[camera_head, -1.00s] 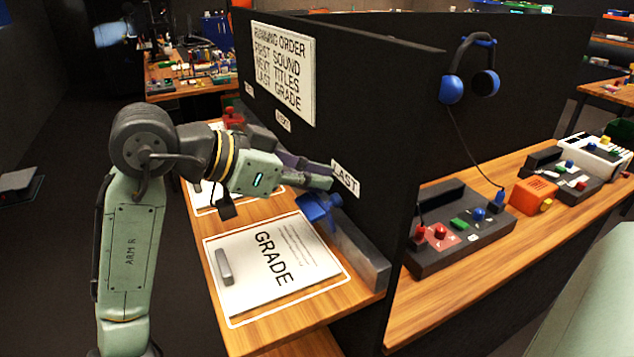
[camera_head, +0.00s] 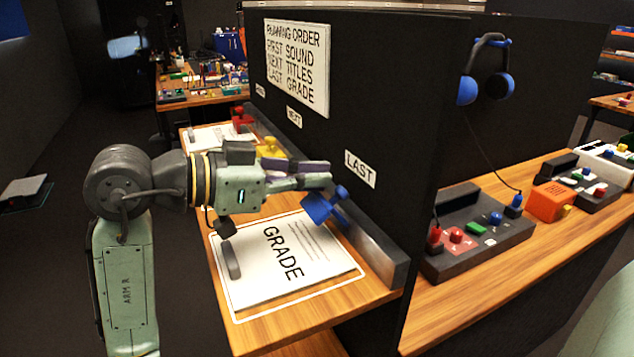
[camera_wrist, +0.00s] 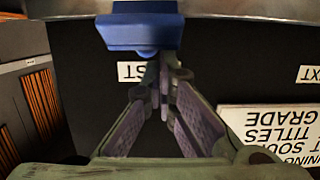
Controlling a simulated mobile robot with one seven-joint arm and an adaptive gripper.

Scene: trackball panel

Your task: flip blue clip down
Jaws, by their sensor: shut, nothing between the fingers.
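The blue clip (camera_head: 320,207) sits on the metal rail (camera_head: 372,250) along the panel, under the LAST label (camera_head: 360,168). A broad blue plate sticks out from it over the GRADE sheet (camera_head: 300,250), tilted. My gripper (camera_head: 328,173) is shut and empty, just above the clip and close to the dark panel. In the wrist view the picture is upside down. There the blue clip (camera_wrist: 140,30) is at the top and my shut fingertips (camera_wrist: 165,68) lie just beside its edge. I cannot tell whether they touch.
The dark panel (camera_head: 385,120) rises right behind the clip. A yellow clip (camera_head: 268,150) and a red clip (camera_head: 243,118) stand farther along the rail. The running order sign (camera_head: 297,65) hangs above. A control box (camera_head: 480,235) and headphones (camera_head: 487,75) are on the panel's other side.

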